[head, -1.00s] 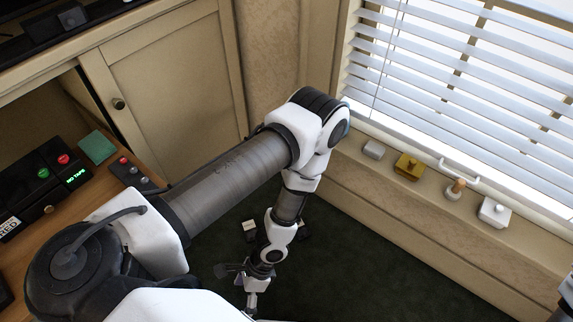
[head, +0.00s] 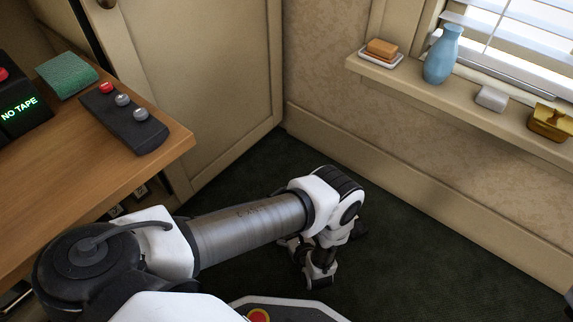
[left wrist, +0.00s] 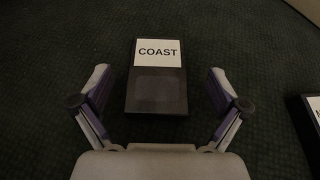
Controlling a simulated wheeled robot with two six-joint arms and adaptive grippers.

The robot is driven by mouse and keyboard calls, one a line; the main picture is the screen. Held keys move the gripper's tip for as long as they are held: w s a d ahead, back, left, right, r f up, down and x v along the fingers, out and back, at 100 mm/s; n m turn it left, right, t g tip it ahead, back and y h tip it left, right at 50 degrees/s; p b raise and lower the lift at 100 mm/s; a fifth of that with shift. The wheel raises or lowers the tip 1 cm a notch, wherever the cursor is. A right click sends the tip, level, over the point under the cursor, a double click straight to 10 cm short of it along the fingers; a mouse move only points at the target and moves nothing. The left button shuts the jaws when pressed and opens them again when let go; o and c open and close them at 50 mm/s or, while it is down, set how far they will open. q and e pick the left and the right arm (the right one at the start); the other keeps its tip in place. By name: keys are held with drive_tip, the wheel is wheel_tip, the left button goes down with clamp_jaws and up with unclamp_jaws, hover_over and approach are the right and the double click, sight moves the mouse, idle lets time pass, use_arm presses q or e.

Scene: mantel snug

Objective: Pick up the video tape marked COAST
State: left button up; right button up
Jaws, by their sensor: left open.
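The video tape marked COAST (left wrist: 157,92) lies on the dark green carpet in the left wrist view, a black case with a white label at its far end. My left gripper (left wrist: 159,75) is open and empty, with one finger on each side of the tape and a gap on both sides. How high the fingers are above the carpet is hard to tell. In the head view my left arm reaches down to the floor, and I cannot make out the tape there. My right gripper is not in view.
A second black tape (left wrist: 310,108) is cut off at the right edge of the left wrist view; its label is unreadable. The wooden desk (head: 165,130) stands left of my arm. The window ledge (head: 430,85) holds a blue vase (head: 443,55). Carpet near the corner is clear.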

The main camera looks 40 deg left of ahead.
use_arm(q)
drive_tip(key=b+x, duration=0.2)
drive_tip(key=x, duration=0.1)
drive_tip(key=shift+a+f, duration=0.2)
drive_tip(key=shift+f, duration=0.1)
drive_tip(key=shift+w+a, duration=0.1)
drive_tip(key=shift+a, duration=0.1)
drive_tip(key=shift+r, duration=0.15)
drive_tip(key=shift+c, duration=0.4)
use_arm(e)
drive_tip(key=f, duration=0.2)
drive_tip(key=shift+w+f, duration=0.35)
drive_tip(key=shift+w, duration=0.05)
use_arm(q)
drive_tip(key=c, duration=1.2)
drive_tip(key=shift+r, duration=0.1)
